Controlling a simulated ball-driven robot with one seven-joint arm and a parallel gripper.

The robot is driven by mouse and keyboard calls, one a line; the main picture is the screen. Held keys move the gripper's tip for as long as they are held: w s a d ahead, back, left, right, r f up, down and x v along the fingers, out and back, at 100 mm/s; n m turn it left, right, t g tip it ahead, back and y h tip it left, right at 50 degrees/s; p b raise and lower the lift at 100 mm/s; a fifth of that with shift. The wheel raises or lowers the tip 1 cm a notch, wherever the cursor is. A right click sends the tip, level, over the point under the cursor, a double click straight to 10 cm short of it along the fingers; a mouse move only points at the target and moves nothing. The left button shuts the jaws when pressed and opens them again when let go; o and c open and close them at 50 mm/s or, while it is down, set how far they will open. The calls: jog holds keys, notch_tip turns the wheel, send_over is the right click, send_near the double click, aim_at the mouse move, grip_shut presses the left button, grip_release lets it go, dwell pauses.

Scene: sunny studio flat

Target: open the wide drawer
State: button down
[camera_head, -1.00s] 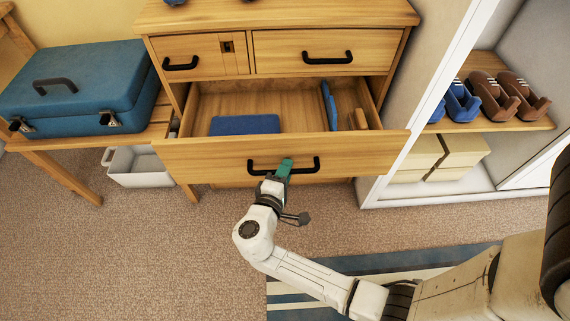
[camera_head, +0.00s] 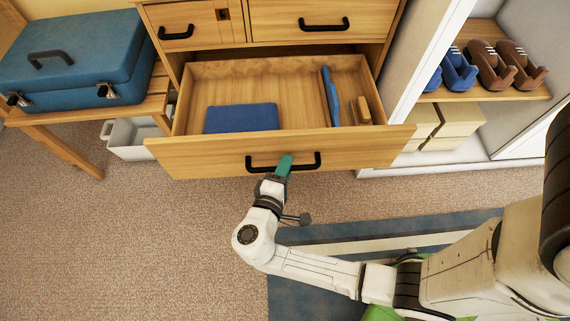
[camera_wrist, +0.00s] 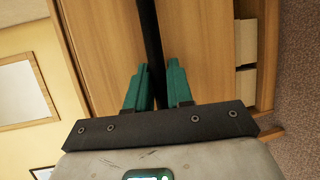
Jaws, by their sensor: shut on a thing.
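The wide drawer (camera_head: 210,157) stands well out of the wooden dresser, with its inside in view from above. A dark blue flat thing (camera_head: 241,118) lies in it at the left, and a thin blue thing (camera_head: 331,97) and a small wooden block (camera_head: 361,111) lie at the right. My gripper (camera_head: 284,166) is at the middle of the drawer's black bar handle (camera_head: 306,165). In the wrist view the green fingers of my gripper (camera_wrist: 157,88) stand on either side of the dark handle bar (camera_wrist: 150,40), shut on it.
Two narrower drawers, left (camera_head: 190,25) and right (camera_head: 300,20), are closed above. A blue case (camera_head: 75,65) rests on a wooden bench at left, a white bin (camera_head: 130,140) below. A white shelf unit (camera_head: 470,165) stands close at right.

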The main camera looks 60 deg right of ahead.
jog(key=c, duration=1.1)
grip_release()
jog(key=shift+a, duration=0.1)
jog(key=v, duration=1)
jog(key=shift+a+p, duration=0.3)
jog(key=shift+p, duration=0.1)
jog(key=shift+s, duration=0.1)
